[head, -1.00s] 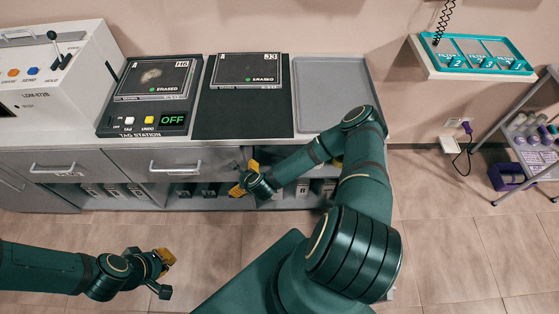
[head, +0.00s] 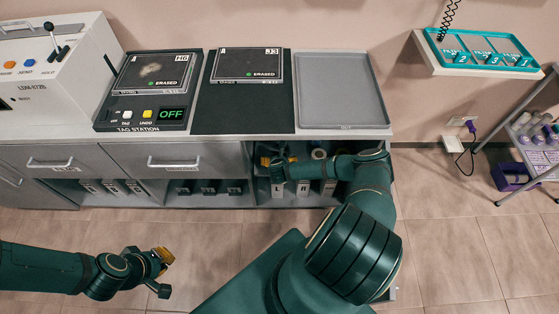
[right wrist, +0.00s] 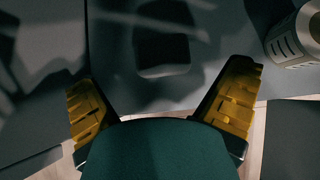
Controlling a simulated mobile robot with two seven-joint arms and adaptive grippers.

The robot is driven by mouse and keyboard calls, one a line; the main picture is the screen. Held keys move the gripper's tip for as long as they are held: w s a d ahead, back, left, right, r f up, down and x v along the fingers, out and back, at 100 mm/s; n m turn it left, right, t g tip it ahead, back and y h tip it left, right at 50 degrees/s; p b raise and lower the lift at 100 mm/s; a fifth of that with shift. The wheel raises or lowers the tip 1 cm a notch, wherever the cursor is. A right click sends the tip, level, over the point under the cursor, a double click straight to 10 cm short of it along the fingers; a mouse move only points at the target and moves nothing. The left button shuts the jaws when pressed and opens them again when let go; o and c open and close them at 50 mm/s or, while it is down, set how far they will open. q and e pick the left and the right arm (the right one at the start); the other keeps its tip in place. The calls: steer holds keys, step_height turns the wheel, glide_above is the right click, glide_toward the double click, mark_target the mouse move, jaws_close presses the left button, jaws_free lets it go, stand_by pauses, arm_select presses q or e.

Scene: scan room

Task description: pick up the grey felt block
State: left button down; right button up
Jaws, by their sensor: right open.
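My right gripper (head: 270,160) reaches into the open bay under the counter, at the bay's left side. In the right wrist view its two yellow fingers (right wrist: 163,105) are spread wide with nothing between them. A dark grey block-like shape with rounded corners (right wrist: 163,50) lies ahead of the fingers, apart from them, on the shadowed bay floor. It looks like the grey felt block, but the shadow makes this unsure. I cannot make the block out in the head view. My left gripper (head: 163,268) hangs over the floor at lower left, away from the counter.
A pale slotted cylinder (right wrist: 296,40) stands right of the fingers; a round-topped item (head: 318,154) shows in the bay. Labelled boxes, L (head: 277,189) and R (head: 303,189), stand at its front. The countertop edge (head: 250,139) overhangs. A grey tray (head: 340,88) above is empty.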

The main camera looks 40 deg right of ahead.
steer(key=x, duration=0.1)
steer(key=b+x, duration=0.1)
steer(key=x, duration=0.1)
steer(key=b+x, duration=0.1)
steer(key=shift+s+f, duration=0.1)
steer(key=shift+f, duration=0.5)
steer(key=shift+w+d+f, duration=0.2)
steer(key=shift+w+d, duration=0.05)
steer(key=shift+d, duration=0.05)
steer(key=c, duration=1)
steer(key=shift+c, duration=0.2)
